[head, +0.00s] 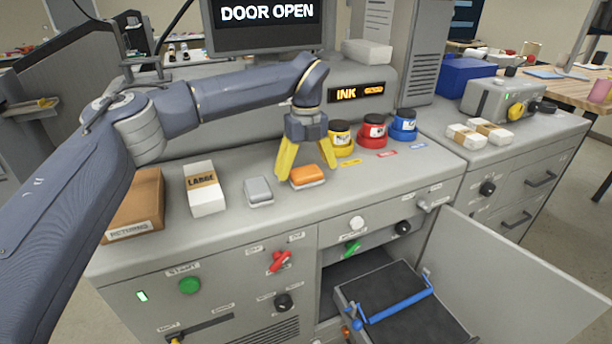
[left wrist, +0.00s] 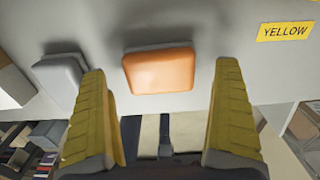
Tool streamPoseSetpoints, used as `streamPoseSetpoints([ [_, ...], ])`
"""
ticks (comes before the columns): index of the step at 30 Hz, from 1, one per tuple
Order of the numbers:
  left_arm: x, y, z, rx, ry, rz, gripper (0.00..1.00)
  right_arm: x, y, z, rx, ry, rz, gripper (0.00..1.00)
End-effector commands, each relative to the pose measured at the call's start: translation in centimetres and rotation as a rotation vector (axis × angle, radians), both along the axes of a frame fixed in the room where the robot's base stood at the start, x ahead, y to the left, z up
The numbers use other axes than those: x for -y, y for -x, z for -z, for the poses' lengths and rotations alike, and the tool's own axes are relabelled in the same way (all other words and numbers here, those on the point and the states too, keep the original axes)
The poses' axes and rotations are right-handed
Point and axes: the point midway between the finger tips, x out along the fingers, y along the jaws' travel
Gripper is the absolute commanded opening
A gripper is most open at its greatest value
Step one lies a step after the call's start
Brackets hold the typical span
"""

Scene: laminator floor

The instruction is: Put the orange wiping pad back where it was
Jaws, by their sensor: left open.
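The orange wiping pad (head: 307,175) lies on the grey counter top, right of a grey pad (head: 258,190) and in front of the yellow-labelled ink jar. My left gripper (head: 302,165) is open above the orange pad, with its yellow fingers pointing down. In the left wrist view the orange pad (left wrist: 158,70) sits ahead of the gap between the two fingers (left wrist: 165,115), and nothing is held. The grey pad (left wrist: 62,80) shows there beyond the left finger. My right gripper does not show.
Ink jars in yellow (head: 340,138), red (head: 373,131) and blue (head: 404,124) stand right of the gripper. A white box (head: 204,188) and a brown box (head: 138,204) stand left. Below, a cabinet door (head: 520,270) hangs open beside a pulled-out dark tray (head: 415,325).

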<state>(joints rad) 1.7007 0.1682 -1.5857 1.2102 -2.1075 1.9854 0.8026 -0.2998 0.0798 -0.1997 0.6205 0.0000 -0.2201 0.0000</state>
Motion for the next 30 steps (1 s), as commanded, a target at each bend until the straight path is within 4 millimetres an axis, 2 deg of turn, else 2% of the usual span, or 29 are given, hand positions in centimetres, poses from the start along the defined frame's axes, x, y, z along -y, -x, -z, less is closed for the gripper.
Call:
streamPoseSetpoints([
  [1, 0.0, -0.1, -1.1, 0.004, -0.001, -0.002, 0.98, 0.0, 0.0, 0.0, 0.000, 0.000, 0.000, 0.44],
  [6, 0.0, -0.1, -4.2, 0.004, 0.000, -0.001, 0.98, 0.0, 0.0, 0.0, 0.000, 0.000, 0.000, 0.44],
  [15, 0.0, 0.0, -8.3, 0.002, -0.001, -0.001, 0.98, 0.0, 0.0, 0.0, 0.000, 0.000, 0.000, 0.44],
  [21, 0.0, 0.0, -9.5, 0.001, 0.000, -0.001, 0.98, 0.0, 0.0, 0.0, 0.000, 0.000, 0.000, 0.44],
  [30, 0.0, 0.0, -9.8, 0.000, 0.000, 0.000, 0.98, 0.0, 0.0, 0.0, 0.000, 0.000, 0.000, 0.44],
])
